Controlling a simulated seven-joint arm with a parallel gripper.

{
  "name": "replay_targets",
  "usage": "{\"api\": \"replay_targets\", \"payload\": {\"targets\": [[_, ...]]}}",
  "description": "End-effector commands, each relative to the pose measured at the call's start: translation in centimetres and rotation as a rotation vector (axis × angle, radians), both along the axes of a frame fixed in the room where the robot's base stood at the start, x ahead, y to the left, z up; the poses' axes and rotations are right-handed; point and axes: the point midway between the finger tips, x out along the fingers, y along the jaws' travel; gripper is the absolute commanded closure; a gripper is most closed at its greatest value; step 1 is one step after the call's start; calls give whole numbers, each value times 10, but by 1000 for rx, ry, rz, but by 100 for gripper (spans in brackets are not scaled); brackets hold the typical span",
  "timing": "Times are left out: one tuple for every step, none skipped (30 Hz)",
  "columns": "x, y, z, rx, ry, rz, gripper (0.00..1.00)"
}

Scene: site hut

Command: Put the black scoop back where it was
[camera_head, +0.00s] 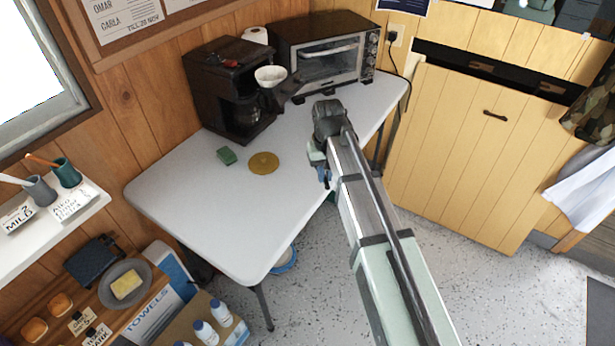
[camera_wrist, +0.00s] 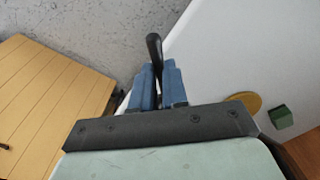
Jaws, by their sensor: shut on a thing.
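My gripper (camera_wrist: 157,85) has blue fingers and is shut on a black scoop (camera_wrist: 154,46) in the wrist view. A rounded black end stands out beyond the fingertips, and the rest of the scoop is hidden between and behind them. In the head view my gripper (camera_head: 322,173) is near the right edge of the white table (camera_head: 215,225); the scoop cannot be made out there. A flat mustard-yellow disc (camera_head: 264,163) lies bare on the table to the left of my gripper. It also shows in the wrist view (camera_wrist: 247,101), right of the fingers.
A green block (camera_head: 227,156) lies beside the disc. A black coffee maker (camera_head: 215,95) with a white filter cone (camera_head: 270,76) and a toaster oven (camera_head: 325,55) stand at the back of the table. The front of the table is clear. A wooden cabinet (camera_head: 470,150) stands right.

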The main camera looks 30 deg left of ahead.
Motion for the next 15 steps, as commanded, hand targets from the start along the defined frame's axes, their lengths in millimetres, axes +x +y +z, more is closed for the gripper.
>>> {"api": "replay_targets", "payload": {"targets": [[3,23,5,4,-3,19,100],[4,33,7,4,-5,27,100],[7,45,10,7,-7,34,100],[11,52,12,8,-9,37,100],[17,59,14,9,-10,36,100],[24,64,16,11,-12,32,100],[28,68,17,11,-13,31,100],[32,72,18,11,-13,30,100],[36,76,19,12,-12,29,100],[38,78,19,12,-12,28,100],[40,80,19,12,-12,27,100],[42,82,19,12,-12,25,100],[43,82,19,12,-12,24,100],[43,83,19,12,-12,23,100],[44,83,18,12,-12,22,100]]}}
